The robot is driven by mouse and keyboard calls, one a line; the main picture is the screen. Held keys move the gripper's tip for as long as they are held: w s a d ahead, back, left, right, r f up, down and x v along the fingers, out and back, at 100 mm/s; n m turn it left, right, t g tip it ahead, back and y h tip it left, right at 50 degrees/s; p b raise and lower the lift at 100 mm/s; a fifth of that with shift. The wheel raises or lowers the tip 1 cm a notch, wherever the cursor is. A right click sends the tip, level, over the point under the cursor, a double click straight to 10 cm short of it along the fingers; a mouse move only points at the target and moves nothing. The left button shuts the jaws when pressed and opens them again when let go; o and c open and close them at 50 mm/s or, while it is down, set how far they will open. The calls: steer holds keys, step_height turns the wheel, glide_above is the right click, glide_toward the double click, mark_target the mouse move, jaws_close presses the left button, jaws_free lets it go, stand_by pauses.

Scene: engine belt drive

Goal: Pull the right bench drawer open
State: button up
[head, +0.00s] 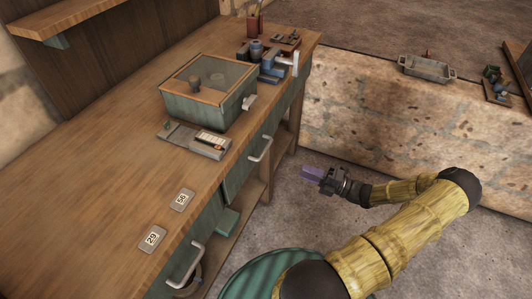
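The wooden bench (100,165) runs from near left to far right in the head view. Two green drawer fronts with pale bar handles show along its front. The farther drawer (239,175), the right one when facing the bench, has its handle (262,149) below the bench edge. It looks flush with the bench. The nearer handle (187,268) is at the bottom of the picture. My gripper (308,174), with purple fingers, is in the air to the right of the farther handle, apart from it. It is small in view, and I cannot tell how far its fingers are apart.
A green lidded box (207,103), a small tray (193,140), a blue vise (266,70) and two number plates (152,238) (181,200) are on the bench top. A stone block (400,125) stands behind my gripper. Clear floor lies between bench and arm.

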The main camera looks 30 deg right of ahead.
mark_target(266, 148)
steer(key=shift+s+d+f+m+t+h, duration=0.15)
steer(key=shift+d+m+t+h, duration=0.25)
steer(key=shift+d+m+t, duration=0.35)
steer(key=shift+a, duration=0.1)
steer(key=x, duration=1.7)
steer(key=shift+a, duration=0.1)
jaws_close()
